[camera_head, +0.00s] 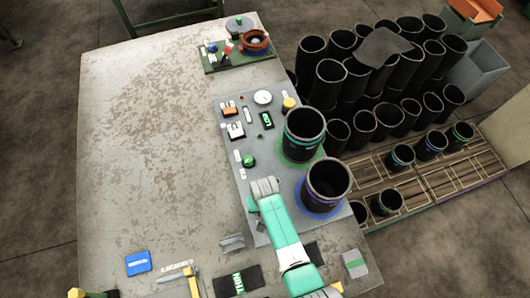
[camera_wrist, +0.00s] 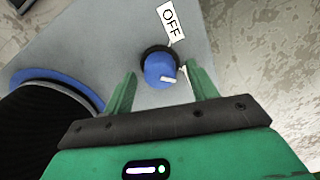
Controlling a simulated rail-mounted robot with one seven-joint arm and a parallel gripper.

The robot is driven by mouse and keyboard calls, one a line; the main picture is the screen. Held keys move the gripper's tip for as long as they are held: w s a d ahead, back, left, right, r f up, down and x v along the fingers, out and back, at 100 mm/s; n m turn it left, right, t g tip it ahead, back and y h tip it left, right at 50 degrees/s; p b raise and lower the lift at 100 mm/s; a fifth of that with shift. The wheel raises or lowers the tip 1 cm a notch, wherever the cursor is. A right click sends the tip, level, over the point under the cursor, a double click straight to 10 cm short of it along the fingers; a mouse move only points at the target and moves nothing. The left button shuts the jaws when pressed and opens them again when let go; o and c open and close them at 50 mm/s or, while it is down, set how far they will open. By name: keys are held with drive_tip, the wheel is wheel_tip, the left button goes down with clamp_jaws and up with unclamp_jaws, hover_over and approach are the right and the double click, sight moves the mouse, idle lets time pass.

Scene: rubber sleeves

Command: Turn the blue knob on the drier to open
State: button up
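The blue knob (camera_wrist: 160,70) is in the wrist view, on a dark base on the grey drier panel (camera_wrist: 90,45). A white mark on it points right, and a white "OFF" label (camera_wrist: 171,20) lies beyond it. My gripper (camera_wrist: 162,72) is open, with its green fingers on either side of the knob. A gap shows between each finger and the knob; I cannot tell how deep the fingers reach. In the head view, my gripper (camera_head: 264,187) is over the left part of the drier panel (camera_head: 272,165) and the knob is hidden there.
A black sleeve (camera_head: 326,182) stands on a blue ring close right of my gripper. Another sleeve (camera_head: 303,132) stands on a green ring behind it. A green knob (camera_head: 248,160) is just beyond my gripper. The worn table (camera_head: 150,130) is mostly clear at left.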

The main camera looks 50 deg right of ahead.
wheel_tip(320, 180, up, 8)
drive_tip(key=shift+f+p, duration=0.1)
drive_tip(key=shift+p, duration=0.55)
